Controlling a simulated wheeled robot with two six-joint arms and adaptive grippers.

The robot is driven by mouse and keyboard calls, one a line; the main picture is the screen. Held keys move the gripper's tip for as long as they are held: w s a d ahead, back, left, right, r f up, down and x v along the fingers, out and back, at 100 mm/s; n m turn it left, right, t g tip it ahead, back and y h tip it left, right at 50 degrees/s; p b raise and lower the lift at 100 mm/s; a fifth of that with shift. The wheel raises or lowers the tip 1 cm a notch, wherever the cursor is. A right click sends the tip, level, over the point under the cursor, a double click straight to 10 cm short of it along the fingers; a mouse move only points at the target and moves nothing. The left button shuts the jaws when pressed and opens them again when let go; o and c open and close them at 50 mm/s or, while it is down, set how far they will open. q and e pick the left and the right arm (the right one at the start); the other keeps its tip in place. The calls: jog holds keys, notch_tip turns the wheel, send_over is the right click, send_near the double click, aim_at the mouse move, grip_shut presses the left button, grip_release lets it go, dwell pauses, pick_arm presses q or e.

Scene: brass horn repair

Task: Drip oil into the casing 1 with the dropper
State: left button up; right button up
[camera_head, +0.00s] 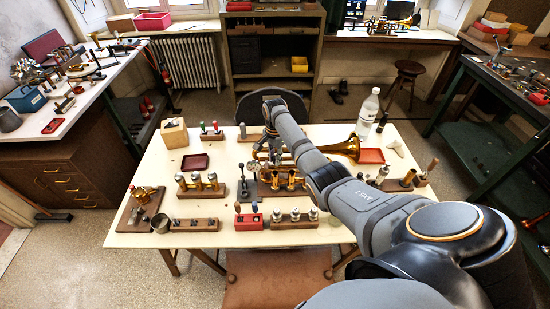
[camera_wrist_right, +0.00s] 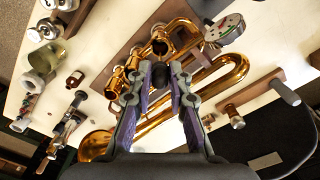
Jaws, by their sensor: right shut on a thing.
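The brass horn (camera_head: 343,149) lies on the table, bell to the right; its tubing (camera_wrist_right: 228,75) shows in the wrist view. Several upright brass valve casings (camera_wrist_right: 162,42) stand in a row on it; they also show in the head view (camera_head: 292,178). I cannot tell which is casing 1. My right gripper (camera_wrist_right: 160,90) is over the casings, pointing down, its fingers closed around a dropper with a dark rounded bulb (camera_wrist_right: 160,73). The dropper's tip is hidden, so I cannot tell whether it is in a casing. My left gripper is out of view.
A wooden stand with brass valves (camera_head: 197,185) is left of the horn. A wooden block with several silver-topped pieces (camera_head: 294,216) is at the front. A white bottle (camera_head: 368,113) stands behind the bell.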

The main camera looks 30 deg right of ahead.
jog(key=shift+r, duration=0.1)
dwell(0.3)
jog(key=shift+p, duration=0.35)
dwell(0.4)
jog(key=shift+p, duration=0.3)
dwell(0.6)
jog(key=shift+f, duration=0.25)
jog(key=shift+f+b, duration=0.65)
jog(key=shift+f, duration=0.35)
jog(key=shift+r, duration=0.15)
dwell(2.0)
